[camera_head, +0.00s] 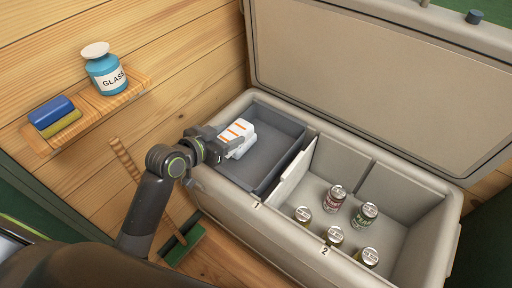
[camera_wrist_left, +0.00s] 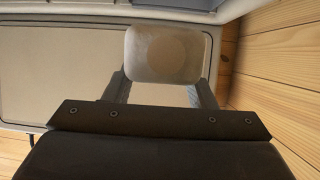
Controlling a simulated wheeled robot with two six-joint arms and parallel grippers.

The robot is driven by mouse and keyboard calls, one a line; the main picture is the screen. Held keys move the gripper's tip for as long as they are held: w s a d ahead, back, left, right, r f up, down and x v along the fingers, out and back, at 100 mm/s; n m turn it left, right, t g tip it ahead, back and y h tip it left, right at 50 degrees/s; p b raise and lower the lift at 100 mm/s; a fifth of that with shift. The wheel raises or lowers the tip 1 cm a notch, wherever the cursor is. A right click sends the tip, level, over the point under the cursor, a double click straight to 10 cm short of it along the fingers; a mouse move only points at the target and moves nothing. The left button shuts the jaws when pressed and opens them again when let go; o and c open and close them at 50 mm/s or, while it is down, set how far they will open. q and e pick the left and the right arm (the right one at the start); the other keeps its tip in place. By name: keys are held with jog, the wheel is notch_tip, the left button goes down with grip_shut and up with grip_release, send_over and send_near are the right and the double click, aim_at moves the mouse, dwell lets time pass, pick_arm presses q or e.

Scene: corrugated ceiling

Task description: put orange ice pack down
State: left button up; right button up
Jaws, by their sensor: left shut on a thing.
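The orange ice pack (camera_head: 237,136), a white block with orange stripes, shows in the head view above the grey tray on the left side of the open cooler. My left gripper (camera_head: 226,143) is shut on it, coming in from the left. In the left wrist view the ice pack (camera_wrist_left: 165,55) shows as a pale rounded block between the two fingers of my left gripper (camera_wrist_left: 163,85). I cannot tell for sure whether the pack touches the tray. My right gripper is in neither view.
The cooler's grey tray (camera_head: 291,131) is otherwise empty. A white divider (camera_head: 290,174) separates it from a compartment with several cans (camera_head: 335,198). The lid (camera_head: 375,75) stands open behind.

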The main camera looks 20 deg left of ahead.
aim_at(230, 128)
pick_arm(q)
jog(key=w, duration=0.1)
jog(key=w+r, duration=0.1)
jog(key=w, duration=0.1)
jog(key=shift+w+a+r, duration=0.15)
jog(key=shift+w+a, duration=0.05)
jog(key=shift+a, duration=0.05)
notch_tip(230, 128, down, 5)
jog(key=shift+s+f, duration=0.1)
jog(key=shift+f, duration=2.25)
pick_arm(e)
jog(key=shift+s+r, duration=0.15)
pick_arm(q)
jog(key=shift+f+b, duration=0.65)
jog(key=o, duration=1.1)
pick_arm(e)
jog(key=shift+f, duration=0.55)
pick_arm(q)
jog(key=shift+o, duration=0.2)
jog(key=shift+r, duration=0.2)
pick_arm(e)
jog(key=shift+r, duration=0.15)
